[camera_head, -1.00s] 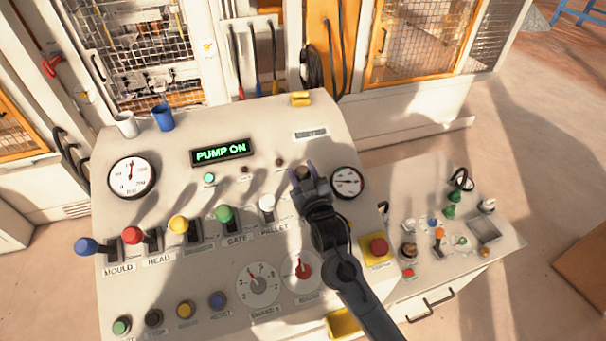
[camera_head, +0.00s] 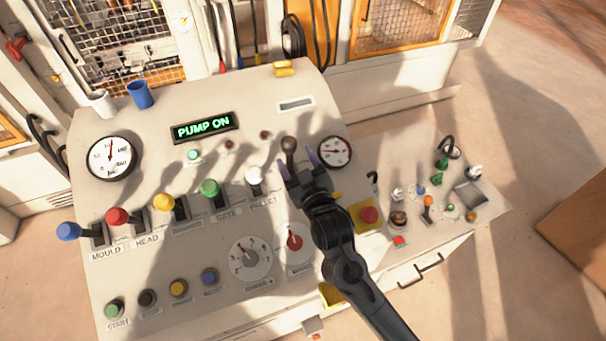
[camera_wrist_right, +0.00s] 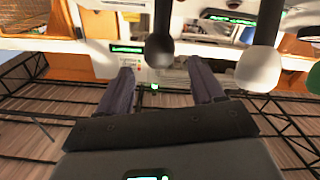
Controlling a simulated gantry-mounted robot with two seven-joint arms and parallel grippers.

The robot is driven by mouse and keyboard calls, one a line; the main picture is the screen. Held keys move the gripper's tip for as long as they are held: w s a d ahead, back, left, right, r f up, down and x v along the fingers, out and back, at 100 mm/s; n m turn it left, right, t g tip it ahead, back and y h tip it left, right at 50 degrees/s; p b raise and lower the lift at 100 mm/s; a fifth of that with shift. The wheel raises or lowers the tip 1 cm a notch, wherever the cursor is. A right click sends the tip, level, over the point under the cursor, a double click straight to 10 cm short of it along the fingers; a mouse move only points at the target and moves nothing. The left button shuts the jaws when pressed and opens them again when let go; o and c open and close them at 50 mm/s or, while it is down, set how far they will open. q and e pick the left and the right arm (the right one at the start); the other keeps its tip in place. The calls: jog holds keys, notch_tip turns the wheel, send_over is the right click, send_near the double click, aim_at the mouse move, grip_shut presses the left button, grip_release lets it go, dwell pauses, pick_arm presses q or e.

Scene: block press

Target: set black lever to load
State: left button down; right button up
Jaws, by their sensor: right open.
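The black lever (camera_head: 288,146) stands at the right end of the lever row on the sloped console. Its dark knob sits a little farther up the panel than the row of coloured knobs. My right gripper (camera_head: 298,163) is open, just on the near side of the knob, with its two fingers apart. In the right wrist view the black lever (camera_wrist_right: 159,46) shows beyond and between the open fingertips (camera_wrist_right: 163,75), with no contact visible. The lever's base and label are hidden by the gripper. My left gripper is not in view.
The white PALLET lever (camera_head: 254,175) stands close left of the gripper, and also shows in the wrist view (camera_wrist_right: 259,68). A gauge (camera_head: 335,151) lies to the right. The red emergency button (camera_head: 369,215) is at lower right. The display (camera_head: 203,127) reads PUMP ON.

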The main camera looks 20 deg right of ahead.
jog(key=shift+s+b, duration=0.3)
jog(key=shift+s, duration=1.7)
jog(key=s+d+f+g+p, duration=0.3)
jog(key=s+f+g+p, duration=0.25)
jog(key=s+f, duration=0.55)
jog(key=s+d+f+g, duration=0.1)
jog(key=s+g, duration=0.3)
jog(key=s, duration=0.5)
jog(key=s+f+m+g+p, duration=0.1)
jog(key=s+f+g, duration=0.1)
jog(key=s+g, duration=0.3)
jog(key=s, duration=0.4)
jog(key=shift+s+d+f+y, duration=0.15)
jog(key=shift+d+y, duration=0.15)
jog(key=shift+d, duration=0.05)
